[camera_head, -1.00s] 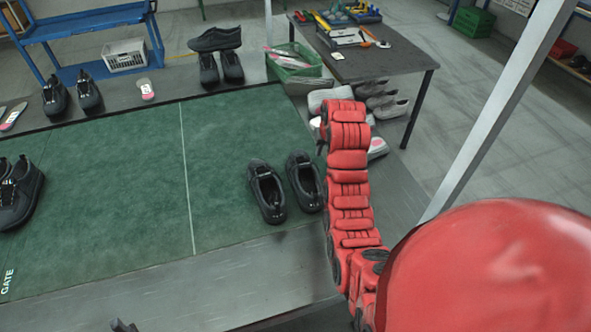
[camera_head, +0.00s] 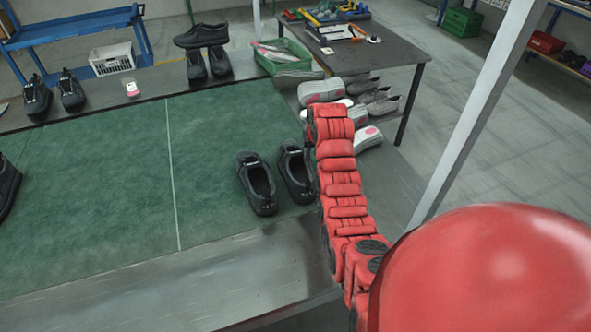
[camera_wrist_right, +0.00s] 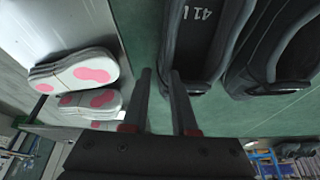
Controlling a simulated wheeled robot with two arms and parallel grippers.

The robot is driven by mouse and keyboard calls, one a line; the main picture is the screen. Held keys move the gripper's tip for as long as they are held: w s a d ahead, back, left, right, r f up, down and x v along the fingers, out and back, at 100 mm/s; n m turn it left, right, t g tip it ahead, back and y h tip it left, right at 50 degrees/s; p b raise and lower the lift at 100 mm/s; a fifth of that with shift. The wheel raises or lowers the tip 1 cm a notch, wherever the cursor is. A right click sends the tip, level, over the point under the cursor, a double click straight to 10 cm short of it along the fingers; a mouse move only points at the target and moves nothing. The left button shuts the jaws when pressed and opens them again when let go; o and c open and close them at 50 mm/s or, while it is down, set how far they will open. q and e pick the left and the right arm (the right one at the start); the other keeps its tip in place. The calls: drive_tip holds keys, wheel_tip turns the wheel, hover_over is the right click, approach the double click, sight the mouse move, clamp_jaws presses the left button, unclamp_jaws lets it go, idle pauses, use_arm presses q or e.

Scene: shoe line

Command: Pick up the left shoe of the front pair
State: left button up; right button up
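The front pair of black slip-on shoes stands on the green mat (camera_head: 120,190): a left-hand shoe in the picture (camera_head: 256,183) and a right-hand shoe (camera_head: 297,172) close beside it. My red right arm reaches up just right of the pair; its gripper is mostly hidden in the head view. In the right wrist view my right gripper (camera_wrist_right: 160,74) is open, its two dark fingers apart with nothing held. A black shoe marked "41" (camera_wrist_right: 205,50) lies close beside the right finger; contact is unclear. The other shoe (camera_wrist_right: 280,45) is farther right. My left gripper is out of view.
Insoles with pink patches (camera_wrist_right: 80,72) lie left of the fingers. A dark table (camera_head: 375,60) with tools, grey shoes under it and a green crate (camera_head: 283,62) stand behind. A metal post (camera_head: 490,110) rises at right.

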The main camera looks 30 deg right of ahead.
sight(309, 160)
drive_tip(key=shift+w+f+p, duration=0.2)
drive_tip(key=shift+f+p, duration=0.25)
drive_tip(key=shift+f, duration=0.1)
drive_tip(key=shift+p+x, duration=0.4)
drive_tip(key=shift+x, duration=1.6)
clamp_jaws()
drive_tip(key=shift+w, duration=0.1)
